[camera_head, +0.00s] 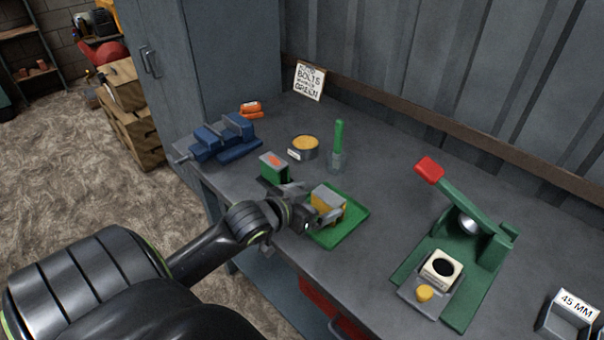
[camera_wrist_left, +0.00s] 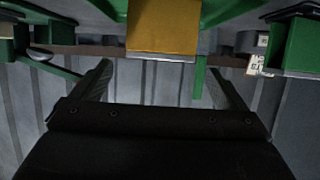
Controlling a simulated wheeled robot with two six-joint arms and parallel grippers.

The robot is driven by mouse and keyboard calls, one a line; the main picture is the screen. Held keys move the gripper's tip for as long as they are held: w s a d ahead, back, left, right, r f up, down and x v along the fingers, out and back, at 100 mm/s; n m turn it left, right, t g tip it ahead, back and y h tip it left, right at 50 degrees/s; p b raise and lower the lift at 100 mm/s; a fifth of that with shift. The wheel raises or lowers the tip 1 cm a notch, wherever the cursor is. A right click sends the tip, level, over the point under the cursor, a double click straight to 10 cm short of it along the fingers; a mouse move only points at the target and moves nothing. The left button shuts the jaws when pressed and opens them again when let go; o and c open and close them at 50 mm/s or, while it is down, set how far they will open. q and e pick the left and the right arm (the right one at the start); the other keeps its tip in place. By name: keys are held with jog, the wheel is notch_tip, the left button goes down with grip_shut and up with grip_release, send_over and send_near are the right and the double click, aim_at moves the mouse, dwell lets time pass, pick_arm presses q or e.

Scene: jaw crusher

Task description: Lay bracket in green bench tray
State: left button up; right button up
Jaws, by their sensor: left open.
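The green bench tray (camera_head: 350,231) lies flat on the bench. A yellow block with a grey top, apparently the bracket (camera_head: 329,198), sits in it towards the back. My left gripper (camera_head: 314,216) is at the tray's left side, close to the bracket. In the left wrist view the gripper (camera_wrist_left: 160,72) is open, with nothing between its fingers. The yellow face of the bracket (camera_wrist_left: 163,27) shows beyond the fingertips, apart from them. I cannot see my right gripper.
A green box (camera_head: 273,167) stands just behind my left gripper. A blue vise (camera_head: 225,138), a round tin (camera_head: 304,146) and a green-handled brush (camera_head: 338,145) stand farther back. A green press with a red handle (camera_head: 430,170) is on the right. The bench between tray and press is clear.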

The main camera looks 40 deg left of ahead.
pick_arm(q)
jog(key=v, duration=0.5)
dwell(0.6)
